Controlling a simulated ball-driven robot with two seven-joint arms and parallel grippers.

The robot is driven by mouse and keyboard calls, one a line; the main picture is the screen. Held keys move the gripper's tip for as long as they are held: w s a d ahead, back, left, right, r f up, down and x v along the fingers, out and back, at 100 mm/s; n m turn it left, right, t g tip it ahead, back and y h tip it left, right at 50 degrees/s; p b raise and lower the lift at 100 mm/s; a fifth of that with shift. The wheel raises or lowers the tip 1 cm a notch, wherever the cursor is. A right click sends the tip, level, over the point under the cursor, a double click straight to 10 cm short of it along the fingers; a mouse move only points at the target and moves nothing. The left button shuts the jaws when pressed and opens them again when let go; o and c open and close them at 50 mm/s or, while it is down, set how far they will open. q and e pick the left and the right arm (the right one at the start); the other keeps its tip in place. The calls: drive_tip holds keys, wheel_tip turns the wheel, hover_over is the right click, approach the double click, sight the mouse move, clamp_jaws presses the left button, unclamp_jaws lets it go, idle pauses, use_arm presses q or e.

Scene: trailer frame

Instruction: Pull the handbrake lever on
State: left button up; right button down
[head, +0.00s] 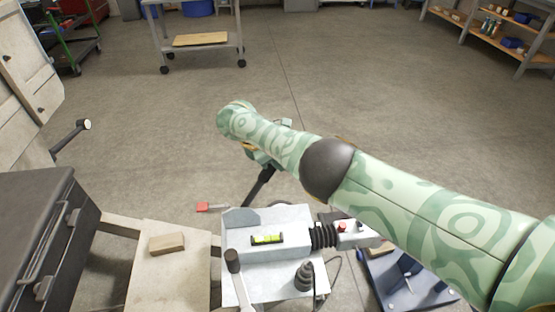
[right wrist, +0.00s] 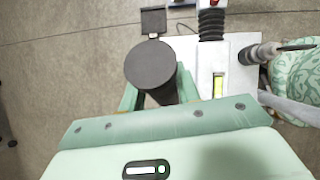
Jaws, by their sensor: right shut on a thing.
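The black handbrake lever (head: 262,186) slants up from beside the grey trailer coupling (head: 283,219) in the head view. My right gripper (head: 267,157) is at its upper end, partly hidden by my patterned right arm. In the right wrist view the lever's dark round end (right wrist: 150,65) fills the space between the two green fingers of my right gripper (right wrist: 158,92), which is shut on it. The lever's lower end is hard to make out behind the coupling. My left gripper is not in view.
A wooden block (head: 167,243) lies on a board at left, beside a black case (head: 40,235). A trolley (head: 200,40) stands behind. Floor beyond the lever is clear.

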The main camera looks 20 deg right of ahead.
drive_tip(key=shift+w+a, duration=0.1)
drive_tip(key=c, duration=1)
unclamp_jaws()
use_arm(q)
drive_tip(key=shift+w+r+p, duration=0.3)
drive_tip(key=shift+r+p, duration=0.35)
drive_tip(key=shift+p, duration=0.05)
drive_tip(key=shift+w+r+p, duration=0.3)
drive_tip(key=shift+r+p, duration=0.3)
drive_tip(key=shift+p, duration=0.1)
use_arm(e)
drive_tip(key=shift+v, duration=8.2)
